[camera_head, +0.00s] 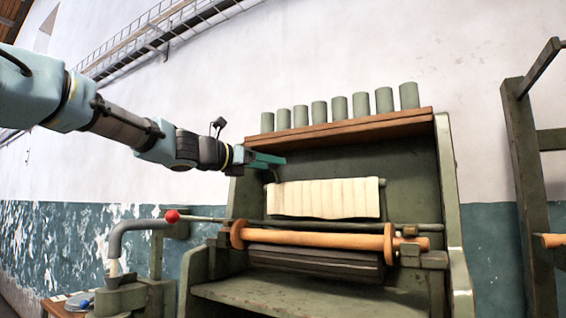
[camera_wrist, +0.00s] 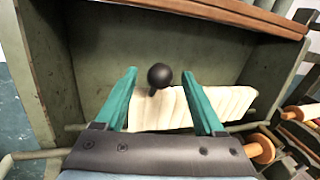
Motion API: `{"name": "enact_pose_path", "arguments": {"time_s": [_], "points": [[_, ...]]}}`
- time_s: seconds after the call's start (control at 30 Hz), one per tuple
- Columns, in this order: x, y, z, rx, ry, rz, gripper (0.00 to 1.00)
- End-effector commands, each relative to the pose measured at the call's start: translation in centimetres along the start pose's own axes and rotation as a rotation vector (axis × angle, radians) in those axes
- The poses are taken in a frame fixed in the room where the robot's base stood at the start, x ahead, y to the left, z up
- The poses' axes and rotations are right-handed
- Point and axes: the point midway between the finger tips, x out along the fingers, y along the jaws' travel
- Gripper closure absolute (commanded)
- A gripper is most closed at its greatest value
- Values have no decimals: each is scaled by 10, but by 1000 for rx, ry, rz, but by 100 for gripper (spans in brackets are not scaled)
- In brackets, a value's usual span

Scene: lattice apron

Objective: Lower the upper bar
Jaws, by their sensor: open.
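A grey-green bar (camera_head: 382,182) shows at the right end of the cream slatted apron (camera_head: 325,198), on the machine's back panel. I take it as the upper bar; the apron hides most of it. The apron also shows in the wrist view (camera_wrist: 225,100). My gripper (camera_head: 284,160) is at the upper left of the apron, with its teal fingers apart. In the wrist view, a black ball knob (camera_wrist: 160,76) on a short stem appears between the fingertips (camera_wrist: 159,73). I cannot tell whether either finger touches it.
A wooden shelf (camera_head: 350,130) with several grey-green cylinders (camera_head: 340,108) is above. Below are a thin rod with a red knob (camera_head: 172,216), an orange roller (camera_head: 315,237) and a dark roller (camera_head: 315,262). A green frame (camera_head: 530,190) stands at right.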

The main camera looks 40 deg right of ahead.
Motion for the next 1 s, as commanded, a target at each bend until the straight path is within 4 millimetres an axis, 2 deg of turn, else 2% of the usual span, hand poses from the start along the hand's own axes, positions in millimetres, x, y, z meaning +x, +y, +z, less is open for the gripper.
{"name": "enact_pose_path", "arguments": {"time_s": [0.1, 0.3, 0.5, 0.77, 1.0], "points": [[21, -2, 3, -2, 0, -5, 29], [46, -1, 2, -1, 0, -2, 29], [56, 0, 0, 2, 2, 1, 29], [56, 0, -1, 3, 2, 1, 29], [56, 0, -1, 3, 2, 1, 55]]}}
